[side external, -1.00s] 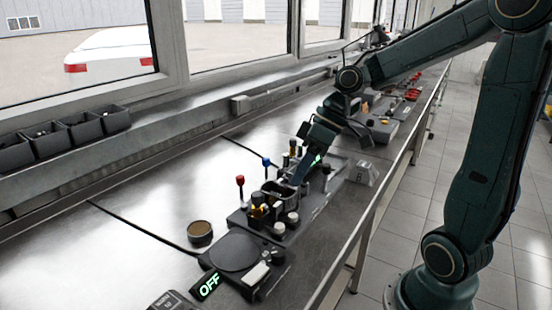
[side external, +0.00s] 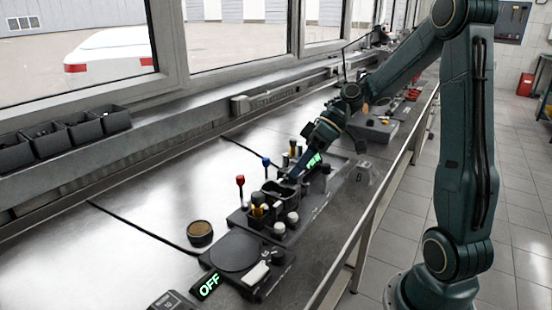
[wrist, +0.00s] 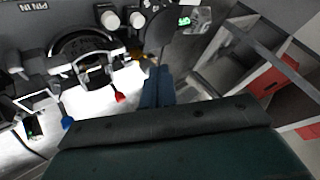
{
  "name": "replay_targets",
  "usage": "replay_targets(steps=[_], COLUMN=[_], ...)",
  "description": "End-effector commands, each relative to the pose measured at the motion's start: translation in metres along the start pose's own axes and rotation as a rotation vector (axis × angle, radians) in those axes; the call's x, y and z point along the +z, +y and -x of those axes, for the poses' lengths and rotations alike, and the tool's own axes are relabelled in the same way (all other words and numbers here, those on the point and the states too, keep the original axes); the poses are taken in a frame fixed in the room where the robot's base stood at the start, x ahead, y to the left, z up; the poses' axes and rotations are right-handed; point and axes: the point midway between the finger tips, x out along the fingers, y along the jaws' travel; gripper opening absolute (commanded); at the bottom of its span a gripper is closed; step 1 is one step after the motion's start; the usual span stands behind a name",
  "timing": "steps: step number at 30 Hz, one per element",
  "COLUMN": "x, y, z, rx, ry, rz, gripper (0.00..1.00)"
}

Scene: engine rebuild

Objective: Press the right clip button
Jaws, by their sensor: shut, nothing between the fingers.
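My gripper (side external: 295,176) points down and left over the black fixture (side external: 318,207) in the side view. Its narrow blue fingers (wrist: 157,88) are together and empty in the wrist view. Pale round caps stand on the fixture: one (side external: 279,229) at the front and another (side external: 292,218) behind it. Two caps show near the top of the wrist view, a left one (wrist: 110,20) and a right one (wrist: 137,20), apart from the fingertips. I cannot tell which is the right clip button. A dark curved part with a metal band (wrist: 88,62) lies left of the fingers.
A red-topped lever (side external: 240,181) and a blue-topped lever (side external: 266,162) stand along the fixture's window side. A round dark plate (side external: 235,251) and a green OFF sign (side external: 209,286) are at the front. A brown-topped tin (side external: 200,232) stands left; bare bench (side external: 130,195) lies beyond.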

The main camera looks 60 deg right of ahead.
Motion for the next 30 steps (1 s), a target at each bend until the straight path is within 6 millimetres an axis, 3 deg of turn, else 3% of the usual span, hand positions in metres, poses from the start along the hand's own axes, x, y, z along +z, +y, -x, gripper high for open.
replay_targets(steps=[14, 30], x=[0.008, 0.036], y=[0.008, 0.035], z=[-0.011, -0.049], rx=[-0.002, -0.002], ry=[0.000, -0.001], rz=[-0.003, -0.004], gripper=[0.00, 0.00])
